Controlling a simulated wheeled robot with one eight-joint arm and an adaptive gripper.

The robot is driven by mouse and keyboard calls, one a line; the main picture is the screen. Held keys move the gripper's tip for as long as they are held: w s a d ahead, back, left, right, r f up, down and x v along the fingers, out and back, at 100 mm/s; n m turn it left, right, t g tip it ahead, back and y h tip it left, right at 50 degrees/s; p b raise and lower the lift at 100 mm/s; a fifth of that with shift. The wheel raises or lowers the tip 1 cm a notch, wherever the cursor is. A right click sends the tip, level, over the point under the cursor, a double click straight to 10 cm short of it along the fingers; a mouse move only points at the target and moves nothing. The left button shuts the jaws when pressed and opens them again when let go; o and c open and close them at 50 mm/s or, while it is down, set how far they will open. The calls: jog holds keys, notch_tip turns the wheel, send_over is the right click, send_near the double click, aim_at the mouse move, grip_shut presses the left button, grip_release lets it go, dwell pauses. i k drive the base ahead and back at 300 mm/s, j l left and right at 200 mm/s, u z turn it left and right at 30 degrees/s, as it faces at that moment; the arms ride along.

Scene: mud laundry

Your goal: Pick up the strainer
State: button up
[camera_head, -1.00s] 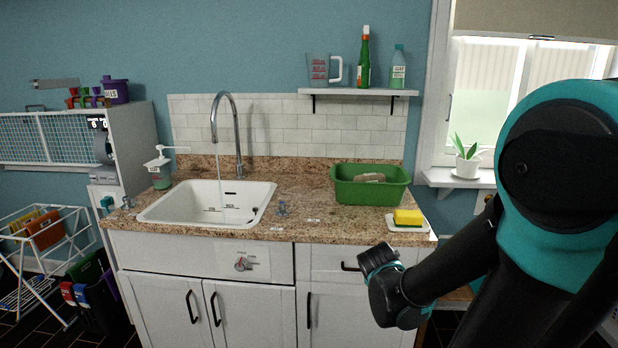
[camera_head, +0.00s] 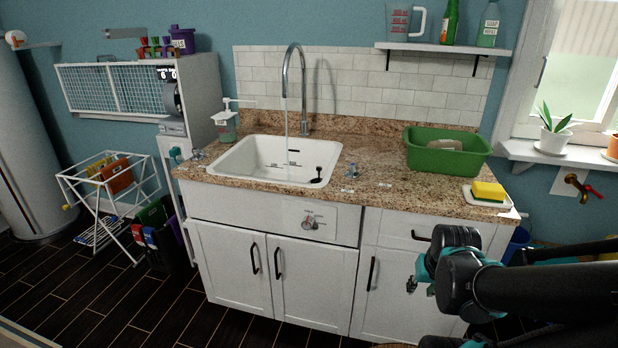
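A small dark piece with an upright knob, which looks like the strainer (camera_head: 317,175), sits in the front right corner of the white sink basin (camera_head: 235,172). Water runs from the tall curved faucet (camera_head: 287,75) into the basin. My arm comes in from the lower right, and its dark end, with my gripper (camera_head: 412,285), is in front of the right cabinet, below the counter and well apart from the strainer. The fingers do not show clearly enough to tell whether they are open.
A green tub (camera_head: 447,163) and a yellow sponge on a white dish (camera_head: 488,190) stand on the right counter (camera_head: 385,190). A soap pump (camera_head: 226,130) stands left of the sink. A drying rack (camera_head: 110,190) is at left. The dark floor (camera_head: 60,290) before it is clear.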

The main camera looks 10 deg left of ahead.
aim_at(319, 168)
jog(key=i+j, duration=0.1)
jog(key=j, duration=0.55)
jog(key=i+j, duration=0.1)
jog(key=j, duration=0.6)
jog(key=i+j, duration=0.1)
jog(key=j, duration=0.55)
jog(key=i+j, duration=0.1)
jog(key=j, duration=0.6)
